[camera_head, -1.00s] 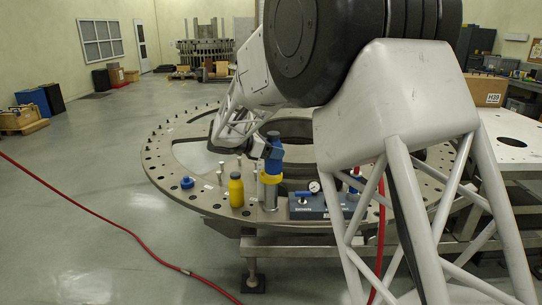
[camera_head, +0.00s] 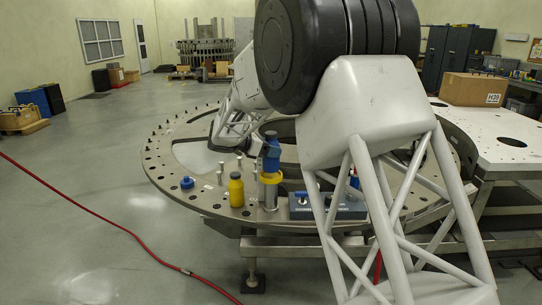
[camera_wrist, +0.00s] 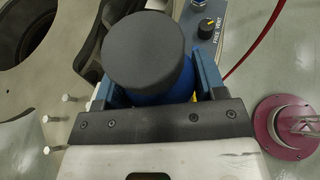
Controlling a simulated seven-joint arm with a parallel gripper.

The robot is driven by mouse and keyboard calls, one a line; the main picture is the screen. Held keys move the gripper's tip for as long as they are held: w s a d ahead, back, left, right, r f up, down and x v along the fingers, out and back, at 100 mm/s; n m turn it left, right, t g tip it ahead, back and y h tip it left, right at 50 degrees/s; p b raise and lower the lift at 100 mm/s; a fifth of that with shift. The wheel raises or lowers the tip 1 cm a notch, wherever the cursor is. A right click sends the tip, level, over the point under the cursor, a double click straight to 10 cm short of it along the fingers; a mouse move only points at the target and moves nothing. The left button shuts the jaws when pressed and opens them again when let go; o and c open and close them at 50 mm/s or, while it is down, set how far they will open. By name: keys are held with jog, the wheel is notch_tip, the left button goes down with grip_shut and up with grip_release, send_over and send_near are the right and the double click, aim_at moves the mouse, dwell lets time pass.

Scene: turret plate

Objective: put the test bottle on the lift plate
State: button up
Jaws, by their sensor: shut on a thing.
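The test bottle is blue with a dark grey cap (camera_head: 271,134); its cap fills the upper middle of the wrist view (camera_wrist: 150,52). My gripper (camera_wrist: 150,85) is shut on the bottle, with a blue finger on each side of it. In the head view the bottle is upright directly above a yellow round plate (camera_head: 270,178) on a silver cylinder (camera_head: 270,197), which looks like the lift plate. I cannot tell whether the bottle's base touches it. The cap hides most of the bottle in the wrist view.
A yellow bottle (camera_head: 236,190) stands just left of the cylinder, and a blue cap-like piece (camera_head: 187,183) lies farther left. Several pale pins (camera_head: 220,172) rise nearby. A blue valve box (camera_head: 318,207) is on the right, partly behind my arm. All are on the round turret plate (camera_head: 190,197).

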jog(key=shift+f, duration=1.2)
jog(key=shift+f, duration=0.15)
jog(key=o, duration=1)
jog(key=shift+c, duration=0.2)
jog(key=v, duration=1.2)
jog(key=shift+s, duration=0.1)
